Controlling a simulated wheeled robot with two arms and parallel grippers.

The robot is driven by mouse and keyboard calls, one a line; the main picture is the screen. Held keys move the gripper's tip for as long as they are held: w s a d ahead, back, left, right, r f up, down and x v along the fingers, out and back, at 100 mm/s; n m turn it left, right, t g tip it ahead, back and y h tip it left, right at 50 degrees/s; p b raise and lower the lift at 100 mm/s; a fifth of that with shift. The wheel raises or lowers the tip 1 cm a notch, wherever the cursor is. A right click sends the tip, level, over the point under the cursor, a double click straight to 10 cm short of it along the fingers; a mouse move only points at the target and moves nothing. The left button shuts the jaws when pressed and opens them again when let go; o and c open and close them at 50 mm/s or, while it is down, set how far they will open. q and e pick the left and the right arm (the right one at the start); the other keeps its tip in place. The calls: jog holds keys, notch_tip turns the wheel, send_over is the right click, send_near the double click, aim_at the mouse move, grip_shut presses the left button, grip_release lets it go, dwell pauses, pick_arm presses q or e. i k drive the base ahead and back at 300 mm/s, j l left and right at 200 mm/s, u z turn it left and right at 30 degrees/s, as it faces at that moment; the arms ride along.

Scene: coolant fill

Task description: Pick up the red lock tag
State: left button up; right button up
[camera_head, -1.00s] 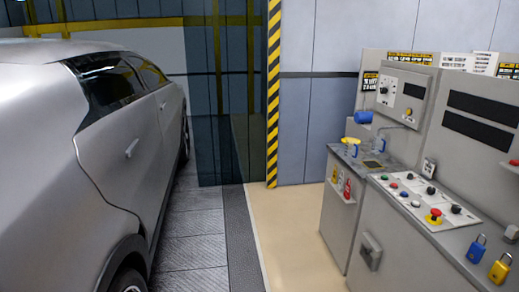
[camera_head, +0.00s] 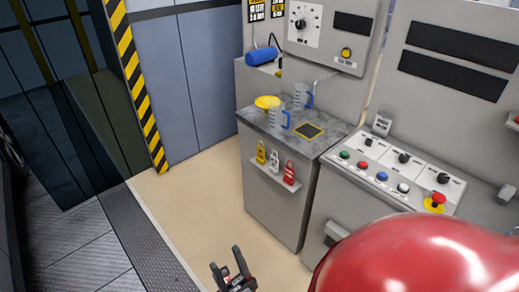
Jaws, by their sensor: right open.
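The red lock tag (camera_head: 289,173) hangs upright at the right end of a small ledge on the front of the grey cabinet. A pale tag (camera_head: 274,163) and a yellow tag (camera_head: 261,153) hang beside it to the left. My right gripper (camera_head: 229,259) shows at the bottom edge of the head view, low in front of the cabinet. Its two dark fingers are apart with nothing between them. It is below and left of the red tag, clear of it. My left gripper is out of view.
A control console (camera_head: 392,168) with buttons stands to the right. Beige floor (camera_head: 190,205) is free left of the cabinet.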

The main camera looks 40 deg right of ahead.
aim_at(289, 177)
jog(key=i, duration=2.5)
jog(key=i+z, duration=0.2)
jog(key=z, duration=0.25)
jog(key=i+j+z, duration=0.1)
jog(key=z, duration=0.35)
jog(key=i+j+z, duration=0.15)
jog(key=z, duration=0.3)
jog(key=i+j+z, duration=0.2)
jog(key=z, duration=0.2)
jog(key=l+z, duration=0.1)
jog(key=z, duration=2.1)
jog(key=i, duration=0.45)
jog(key=z, duration=0.05)
